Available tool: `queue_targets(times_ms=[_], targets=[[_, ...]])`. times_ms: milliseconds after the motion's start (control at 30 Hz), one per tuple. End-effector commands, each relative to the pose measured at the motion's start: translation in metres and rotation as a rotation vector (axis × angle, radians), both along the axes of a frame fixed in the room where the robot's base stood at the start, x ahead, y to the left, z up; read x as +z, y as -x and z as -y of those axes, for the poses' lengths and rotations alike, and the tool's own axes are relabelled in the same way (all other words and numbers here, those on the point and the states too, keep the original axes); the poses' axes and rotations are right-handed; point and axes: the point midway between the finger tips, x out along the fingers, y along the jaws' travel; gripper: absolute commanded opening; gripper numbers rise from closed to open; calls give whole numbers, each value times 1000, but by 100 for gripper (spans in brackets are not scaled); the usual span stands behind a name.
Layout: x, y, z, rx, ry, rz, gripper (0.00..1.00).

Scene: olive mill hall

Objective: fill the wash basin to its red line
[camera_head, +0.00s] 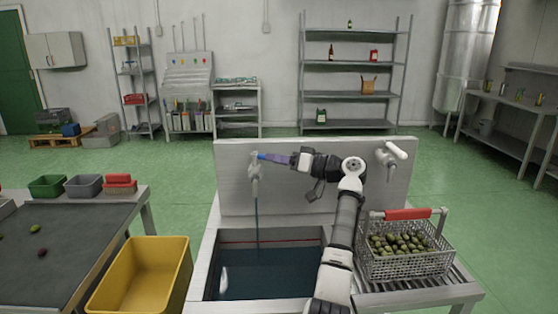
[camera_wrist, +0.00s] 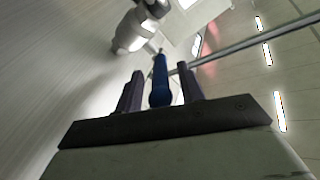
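The wash basin (camera_head: 209,262) is sunk in the white counter in the head view, with dark blue water (camera_head: 270,285) in it. A red line (camera_head: 285,241) runs along its back wall, and the water's edge there looks a little below it. A thin blue stream falls from the tap (camera_head: 255,170) into the basin. My gripper (camera_head: 268,157) is at the tap's blue lever (camera_head: 261,156). In the wrist view the blue lever (camera_wrist: 160,82) lies between my two dark fingers, with a visible gap on each side. My arm hides part of the basin's right side.
A wire basket (camera_head: 405,262) of olives with a red handle stands right of the basin on a slatted rack. A second fitting (camera_head: 390,155) is on the panel at right. A yellow bin (camera_head: 140,275) stands at left, beside a dark table (camera_head: 60,255).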

Motion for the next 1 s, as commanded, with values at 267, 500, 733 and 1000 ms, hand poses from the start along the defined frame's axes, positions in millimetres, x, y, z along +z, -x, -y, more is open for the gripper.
queue_targets(times_ms=[267,500,733,1000], targets=[[-1,9,20,-3,-1,1,39],[-2,34,69,-4,0,2,39],[-1,54,107,-2,0,0,39],[0,63,123,0,0,0,39]])
